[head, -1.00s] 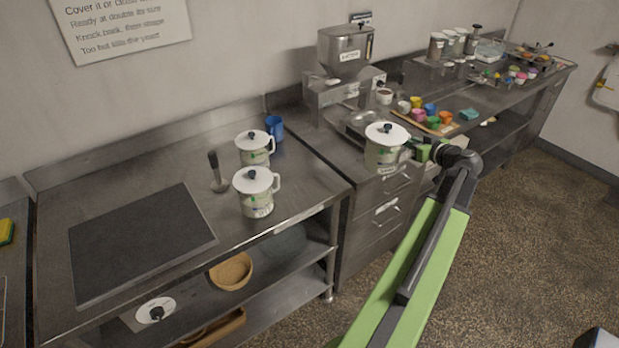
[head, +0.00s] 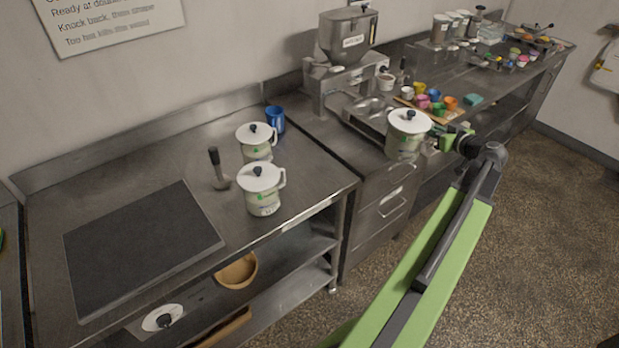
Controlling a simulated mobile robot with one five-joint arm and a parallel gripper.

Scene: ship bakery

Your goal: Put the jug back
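A white lidded jug (head: 405,136) with a dark knob and green marking is at the end of my arm, in front of the right-hand counter. My gripper (head: 440,137) is at its right side, at the handle, and appears shut on it; the fingertips are partly hidden. The jug looks upright, held over the counter's front edge above the drawers. Two similar lidded jugs, a front one (head: 263,194) and a rear one (head: 256,146), stand on the left steel table with handles to the right.
The left table (head: 312,178) has a dark mat (head: 140,248), a dark-handled tool (head: 216,168) and a blue mug (head: 275,119). A steel hopper machine (head: 346,60) and colourful small cups (head: 436,96) stand on the right counter. The left table is bare right of the jugs.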

